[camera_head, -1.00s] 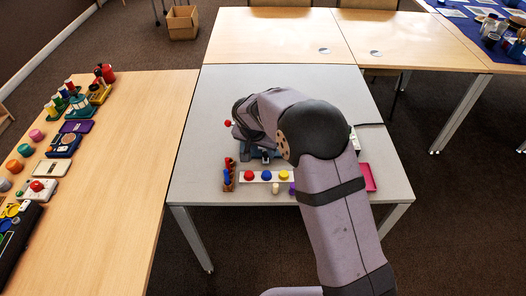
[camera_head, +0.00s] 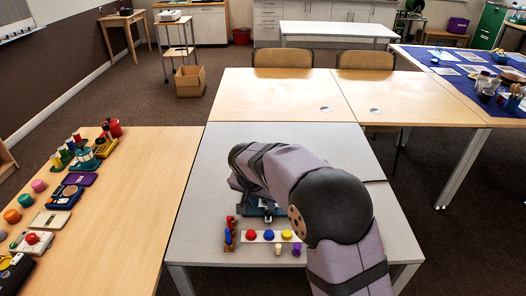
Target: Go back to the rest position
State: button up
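My arm reaches in from the bottom right over the grey table (camera_head: 205,190). Its large dark elbow joint is right of the table's middle, and the forearm bends back to the left. A cream peg (camera_head: 278,250) and a purple peg (camera_head: 296,249) stand nearer.
A wooden table (camera_head: 150,180) with several toys and devices runs along the left. Bare wooden tables (camera_head: 265,95) adjoin the far edge. The grey table's left side is clear.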

jog(key=s+d+r+n+g+p, duration=0.1)
jog(key=s+d+r+p, duration=0.2)
jog(key=s+d, duration=0.3)
jog(key=s+d+r+n+g+p, duration=0.1)
jog(key=s+d+r+p, duration=0.15)
jog(key=s+d, duration=0.35)
jog(key=s+d+n+g+p, duration=0.1)
jog(key=s+p, duration=0.1)
jog(key=s, duration=0.6)
jog(key=s+d+n+g+y+p, duration=0.1)
jog(key=s+d+p, duration=0.1)
jog(key=s, duration=0.6)
jog(key=shift+s+d+r+y, duration=0.2)
jog(key=shift+d+r+y, duration=0.1)
jog(key=shift+r, duration=0.15)
